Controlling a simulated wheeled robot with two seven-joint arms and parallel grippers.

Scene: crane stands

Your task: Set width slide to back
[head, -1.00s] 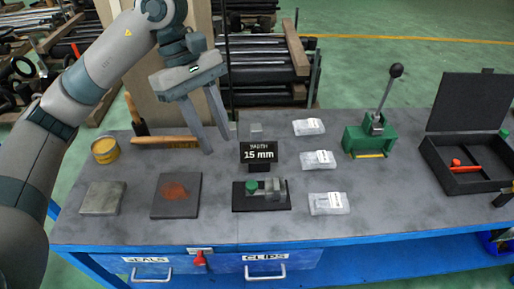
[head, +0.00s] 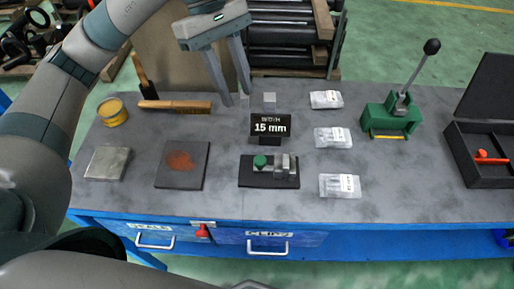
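A small slide fixture (head: 283,164) with a green knob (head: 260,161) sits on a black base plate (head: 256,182) at the middle front of the bench. I take it to be the width slide. My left gripper (head: 237,97) hangs above the bench, behind and left of the sign. Its two fingers point down, are apart and hold nothing. A grey arm link of mine crosses the bottom edge, but my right gripper is out of the picture.
Several clear bags (head: 340,186) lie right of the fixture. A green lever press (head: 391,118) stands further right, near an open black case (head: 474,160). A rust-marked dark plate (head: 183,165), grey block (head: 108,163), yellow tin (head: 112,111) and wooden-handled brush (head: 174,106) lie left.

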